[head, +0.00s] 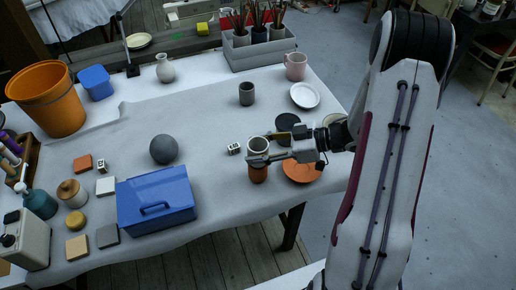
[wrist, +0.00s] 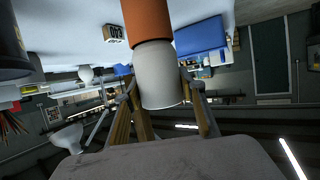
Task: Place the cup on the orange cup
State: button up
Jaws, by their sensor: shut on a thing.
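My gripper (head: 264,157) is shut on a pale grey-white cup (head: 258,144), with a finger on either side of it. The orange cup (head: 258,174) stands on the table directly below the held cup. In the wrist view, which is upside down, the pale cup (wrist: 159,75) lies between my fingers and its end meets the orange cup (wrist: 146,22). They look lined up and stacked or nearly so; I cannot tell whether the pale cup's weight rests on the orange one. My fingers partly hide the join in the head view.
An orange plate (head: 303,170) lies right of the orange cup, under my wrist. A blue box (head: 155,201) and a grey ball (head: 163,149) are to the left. A small marked cube (head: 234,148) is close by. A dark grey cup (head: 247,94) and pink mug (head: 296,66) stand farther back.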

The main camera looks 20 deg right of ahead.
jog(key=o, duration=1.3)
jog(key=shift+f, duration=0.15)
jog(key=shift+r, duration=0.2)
jog(key=v, duration=1.2)
jog(key=shift+s+f, duration=0.1)
jog(key=shift+f, duration=0.05)
